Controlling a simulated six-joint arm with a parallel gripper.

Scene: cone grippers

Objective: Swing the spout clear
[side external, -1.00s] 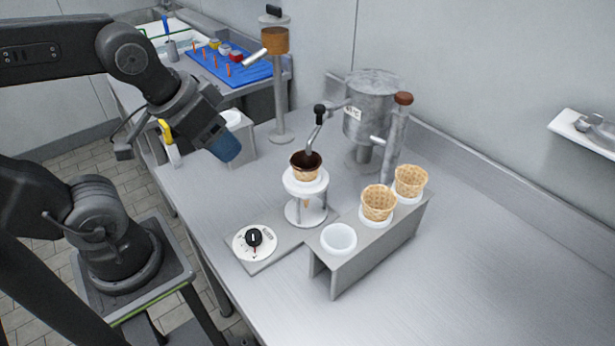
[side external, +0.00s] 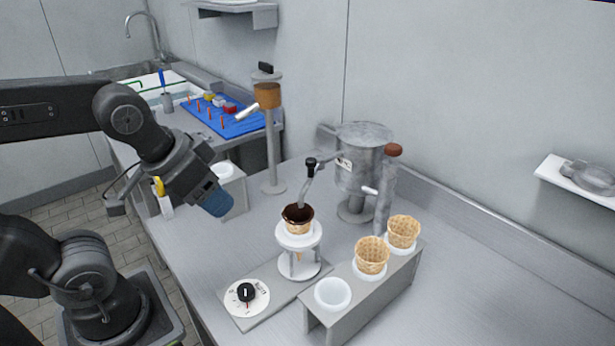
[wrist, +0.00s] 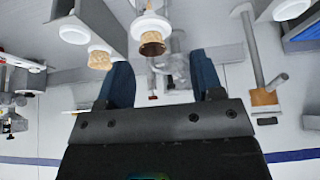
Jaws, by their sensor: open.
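The spout (side external: 305,185) is a bent grey pipe with a black knob (side external: 311,163) on top. It runs from the metal tank (side external: 352,170), and its lower end hangs over a waffle cone (side external: 298,226) with a dark brown inside. This cone stands upright in a white ring stand (side external: 298,238). In the side view my gripper (side external: 215,202), with blue fingers, is left of the spout and apart from it. In the wrist view my gripper (wrist: 163,78) shows two blue fingers spread apart with nothing held. The dark-topped cone (wrist: 152,46) appears beyond them.
A dial (side external: 247,296) sits front left. A post with an orange-brown container (side external: 267,95) stands behind. The counter at right is clear.

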